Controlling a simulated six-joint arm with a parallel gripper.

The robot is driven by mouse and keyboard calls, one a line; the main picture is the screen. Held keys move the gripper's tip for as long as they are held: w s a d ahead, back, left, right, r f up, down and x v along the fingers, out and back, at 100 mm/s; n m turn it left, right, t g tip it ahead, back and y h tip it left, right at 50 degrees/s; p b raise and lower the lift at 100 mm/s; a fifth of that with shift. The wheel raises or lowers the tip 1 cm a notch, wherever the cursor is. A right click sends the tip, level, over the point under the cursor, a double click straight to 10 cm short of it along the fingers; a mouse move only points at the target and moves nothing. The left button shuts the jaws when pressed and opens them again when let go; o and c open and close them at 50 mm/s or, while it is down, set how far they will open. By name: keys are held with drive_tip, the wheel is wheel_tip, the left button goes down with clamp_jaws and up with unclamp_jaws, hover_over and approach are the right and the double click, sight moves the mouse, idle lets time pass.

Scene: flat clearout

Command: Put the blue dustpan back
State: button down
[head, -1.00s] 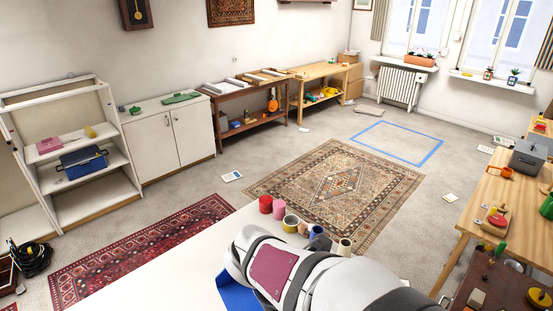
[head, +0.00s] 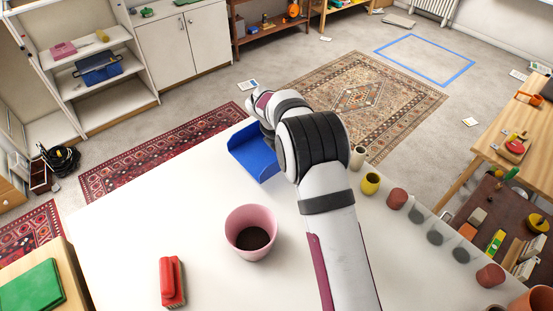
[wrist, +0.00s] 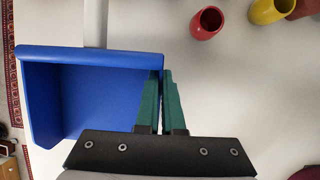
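The blue dustpan (head: 252,154) is at the far edge of the white table, partly hidden by my arm in the head view. In the wrist view the dustpan (wrist: 95,95) fills the left side, open side up, and reaches across the table edge. My gripper (wrist: 162,75) has teal fingers close together, one on each side of the dustpan's right wall. It looks shut on that wall. In the head view my fingers are hidden behind my arm. I cannot tell whether the dustpan touches the table.
On the white table (head: 130,235) stand a pink pot (head: 252,232) with dark contents, a red brush-like thing (head: 172,282) and a row of small cups, including a yellow one (head: 371,183). A white shelf unit (head: 118,103) holding a blue bin (head: 98,70) stands beyond the red rug.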

drive_tip(key=a, duration=0.1)
drive_tip(key=a+f, duration=0.1)
drive_tip(key=shift+w+a+f, duration=0.3)
drive_tip(key=shift+w, duration=0.1)
drive_tip(key=shift+f, duration=2)
drive_tip(key=shift+f, duration=0.2)
drive_tip(key=c, duration=1)
unclamp_jaws()
drive_tip(key=shift+c, duration=0.2)
